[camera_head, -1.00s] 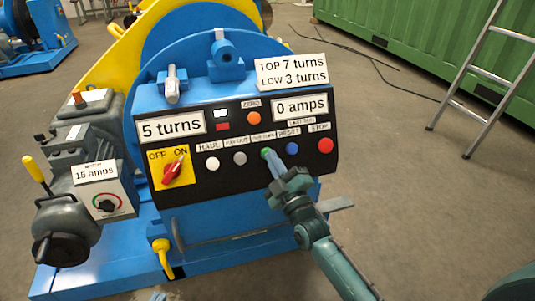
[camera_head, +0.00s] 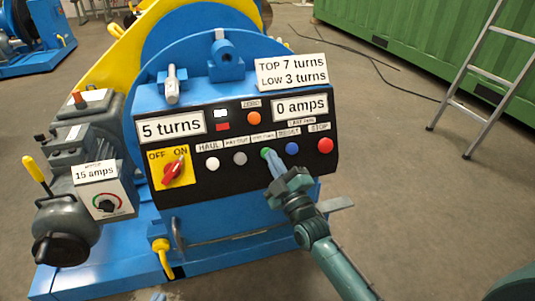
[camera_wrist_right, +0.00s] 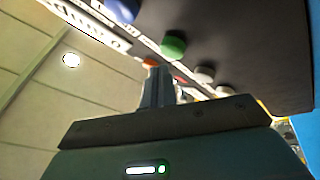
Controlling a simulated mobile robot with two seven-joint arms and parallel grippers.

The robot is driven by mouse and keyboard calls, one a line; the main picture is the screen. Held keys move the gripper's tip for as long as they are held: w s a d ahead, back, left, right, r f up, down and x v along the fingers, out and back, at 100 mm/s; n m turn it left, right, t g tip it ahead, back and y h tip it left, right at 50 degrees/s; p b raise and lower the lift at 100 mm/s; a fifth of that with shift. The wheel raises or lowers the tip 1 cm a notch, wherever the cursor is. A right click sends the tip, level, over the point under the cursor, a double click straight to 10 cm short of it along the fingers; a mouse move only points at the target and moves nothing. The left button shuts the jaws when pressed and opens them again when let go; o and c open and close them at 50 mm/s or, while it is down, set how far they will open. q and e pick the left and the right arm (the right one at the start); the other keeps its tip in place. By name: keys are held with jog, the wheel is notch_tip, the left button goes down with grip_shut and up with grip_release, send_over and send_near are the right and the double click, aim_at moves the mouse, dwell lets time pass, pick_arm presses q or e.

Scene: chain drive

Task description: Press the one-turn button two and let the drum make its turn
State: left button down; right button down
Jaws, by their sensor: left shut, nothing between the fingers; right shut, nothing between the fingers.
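The blue drum machine carries a black control panel (camera_head: 225,185) with a row of round buttons. The green button (camera_head: 265,152) sits between the grey button (camera_head: 239,158) and the blue button (camera_head: 292,148); its small label is too blurred to read surely. My right gripper (camera_head: 270,160) is shut and empty, its fingertips at the green button. In the right wrist view the fingertips (camera_wrist_right: 155,78) show just below the green button (camera_wrist_right: 173,45); I cannot tell whether they touch. The turns display (camera_head: 171,127) reads 5 turns. My left gripper (camera_head: 158,297) barely shows at the bottom edge.
A white button (camera_head: 212,164) and a red button (camera_head: 325,145) flank the row. The red switch (camera_head: 173,171) points to ON. The amps display (camera_head: 301,108) reads 0 amps. A sign (camera_head: 291,72) reads top 7, low 3 turns. A ladder (camera_head: 480,80) stands at right.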

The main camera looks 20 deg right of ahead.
jog(key=shift+w, duration=0.1)
jog(key=shift+w+f, duration=0.2)
jog(key=shift+w, duration=0.1)
